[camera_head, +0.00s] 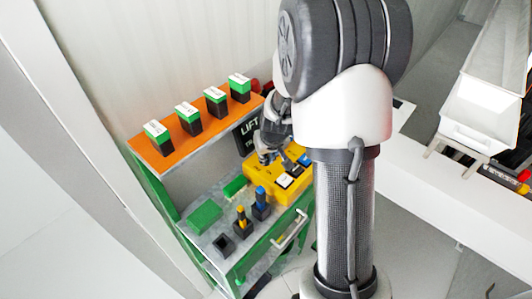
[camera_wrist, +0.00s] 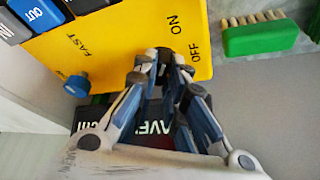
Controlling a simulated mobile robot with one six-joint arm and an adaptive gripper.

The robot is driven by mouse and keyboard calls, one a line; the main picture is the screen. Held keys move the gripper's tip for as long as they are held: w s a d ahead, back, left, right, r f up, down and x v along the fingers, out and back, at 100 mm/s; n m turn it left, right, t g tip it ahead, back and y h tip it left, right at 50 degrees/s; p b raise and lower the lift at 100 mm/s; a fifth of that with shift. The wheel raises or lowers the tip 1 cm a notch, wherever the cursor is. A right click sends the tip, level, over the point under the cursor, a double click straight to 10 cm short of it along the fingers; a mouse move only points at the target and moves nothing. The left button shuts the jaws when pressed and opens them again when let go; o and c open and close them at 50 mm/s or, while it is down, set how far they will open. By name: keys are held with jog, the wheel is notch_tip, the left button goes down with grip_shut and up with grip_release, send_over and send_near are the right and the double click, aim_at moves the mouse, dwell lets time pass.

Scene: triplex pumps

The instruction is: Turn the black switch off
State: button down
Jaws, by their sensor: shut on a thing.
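The yellow control box (camera_head: 262,183) sits on the lower shelf in the head view. In the wrist view its yellow face (camera_wrist: 120,35) carries the printed words FAST, ON and OFF. My gripper (camera_wrist: 163,56) has its fingertips together at the box, just left of the ON and OFF labels; it also shows in the head view (camera_head: 268,157). It is shut on the black switch, which is mostly hidden between the dark fingertips. I cannot tell which label the switch points to. A blue knob (camera_wrist: 76,86) stands at the box's edge near FAST.
An orange upper shelf (camera_head: 175,154) holds several green-and-black blocks. A green brush (camera_wrist: 262,37) lies beside the box. On the lower shelf stand a blue-topped item (camera_head: 260,200), a yellow-topped item (camera_head: 242,222) and a green block (camera_head: 204,215). A dark LIFT sign (camera_head: 247,133) is behind.

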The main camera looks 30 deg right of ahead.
jog(key=p, duration=0.4)
jog(key=shift+r+m, duration=0.25)
jog(key=shift+m, duration=0.15)
jog(key=shift+f+m+h+p, duration=0.25)
jog(key=shift+m+h+p, duration=0.05)
jog(key=shift+p, duration=0.95)
jog(key=c, duration=1.6)
grip_release()
jog(key=shift+f, duration=0.1)
jog(key=shift+c, duration=0.2)
jog(key=b, duration=0.3)
jog(key=shift+w+d+f+b, duration=0.1)
jog(key=shift+w+f+b, duration=0.1)
jog(key=shift+b, duration=0.2)
jog(key=n+b, duration=0.1)
jog(key=b, duration=0.4)
jog(key=shift+s+n, duration=0.15)
jog(key=shift+n, duration=0.15)
